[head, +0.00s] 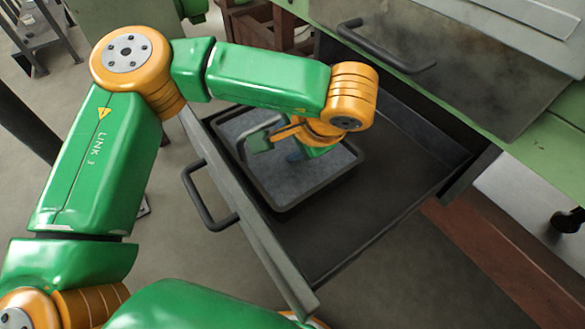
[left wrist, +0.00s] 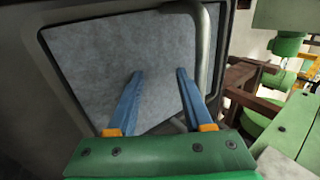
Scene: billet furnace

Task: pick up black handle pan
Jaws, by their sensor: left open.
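A black-rimmed rectangular pan (head: 318,188) with a grey, rough-looking inside sits in the left part of an open dark drawer. In the left wrist view the pan's grey inside (left wrist: 100,55) fills the area beyond my fingers. My right gripper is not in view.
The open drawer (head: 385,205) has bare floor right of the pan. Its front panel (head: 262,240) carries a black handle (head: 203,205). A green cabinet (head: 545,150) with a metal panel and another black handle (head: 385,50) overhangs the drawer's far side.

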